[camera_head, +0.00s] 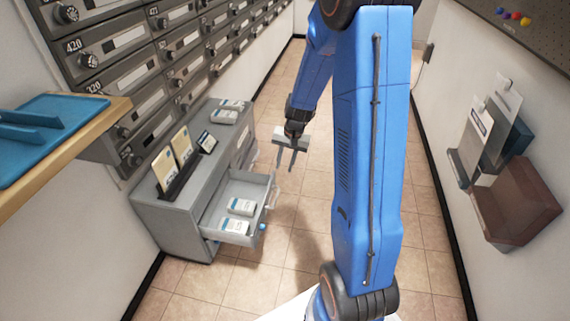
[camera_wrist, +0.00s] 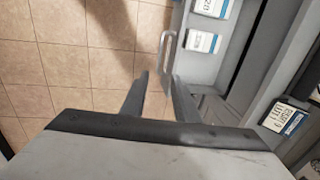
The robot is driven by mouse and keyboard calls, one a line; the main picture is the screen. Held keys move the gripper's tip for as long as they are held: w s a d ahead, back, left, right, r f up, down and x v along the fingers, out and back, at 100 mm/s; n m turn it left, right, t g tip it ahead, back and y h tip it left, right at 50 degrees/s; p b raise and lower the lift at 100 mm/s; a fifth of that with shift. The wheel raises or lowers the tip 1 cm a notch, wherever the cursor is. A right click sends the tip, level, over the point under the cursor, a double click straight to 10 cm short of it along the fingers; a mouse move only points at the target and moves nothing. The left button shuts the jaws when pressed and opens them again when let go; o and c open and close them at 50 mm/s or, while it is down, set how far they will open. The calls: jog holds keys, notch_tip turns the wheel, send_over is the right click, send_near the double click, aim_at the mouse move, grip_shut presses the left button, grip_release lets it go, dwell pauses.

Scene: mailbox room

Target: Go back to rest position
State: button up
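My gripper (camera_head: 286,158) hangs from the blue arm over the tiled floor, to the right of the grey cabinet (camera_head: 182,218). Its two fingers are apart with nothing between them, and in the wrist view the open gripper (camera_wrist: 160,85) points toward the floor and a drawer handle (camera_wrist: 168,50). The cabinet's drawer (camera_head: 243,190) is pulled out, with two white-and-blue boxes (camera_head: 240,206) in it. The gripper appears close to the drawer front but holds nothing.
Rows of mailboxes (camera_head: 130,75) line the left wall. A wooden shelf (camera_head: 75,150) with a blue tray (camera_head: 45,125) juts out at left. Cards and small boxes stand on the cabinet top. A wall-mounted brown holder (camera_head: 520,205) is at right. The tiled aisle floor is clear.

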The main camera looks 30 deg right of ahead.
dwell(0.4)
jog(key=s+a+r+n+t+h, duration=0.1)
jog(key=s+a+r+n, duration=0.3)
jog(key=s+r, duration=0.65)
jog(key=s+a+r+n+t, duration=0.1)
jog(key=s+a+r+n, duration=0.1)
jog(key=s+a+r, duration=0.65)
jog(key=s+d+r+n, duration=0.1)
jog(key=s+r, duration=0.2)
jog(key=s, duration=0.2)
jog(key=s+r+n+t, duration=0.1)
jog(key=s+r, duration=0.2)
jog(key=s, duration=0.2)
jog(key=shift+s+d+h, duration=0.3)
jog(key=shift+s+d, duration=0.05)
